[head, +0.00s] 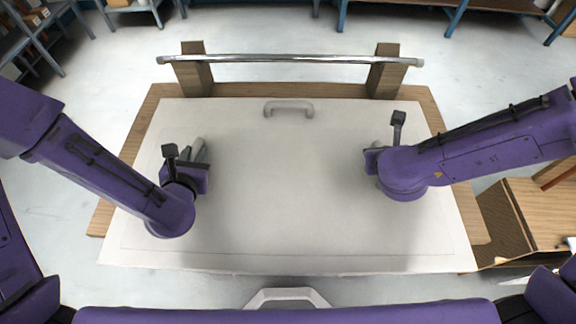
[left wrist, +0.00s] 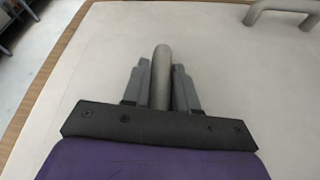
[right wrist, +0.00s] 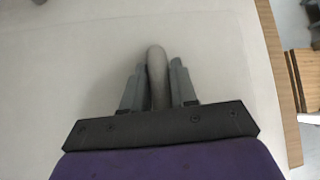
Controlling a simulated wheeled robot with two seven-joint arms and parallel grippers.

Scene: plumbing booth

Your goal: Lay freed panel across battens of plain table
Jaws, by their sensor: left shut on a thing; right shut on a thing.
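The panel (head: 285,180) is a broad white sheet lying over a wood-coloured table (head: 440,125). A grey handle (head: 288,107) stands near its far edge, also seen in the left wrist view (left wrist: 282,8). My left gripper (left wrist: 160,75) is shut on a grey bar handle (left wrist: 161,62) at the panel's left side. My right gripper (right wrist: 157,75) is shut on a matching handle (right wrist: 156,60) at the right side. The panel's near edge reaches past the table's front. The panel hides any battens under it, and I cannot tell whether it touches them.
Behind the panel a metal pipe (head: 290,59) spans two wooden blocks (head: 193,75) (head: 383,75). A wooden box (head: 510,225) stands at the right. Blue-legged benches (head: 400,5) line the back. Pale floor (head: 90,110) is open on the left.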

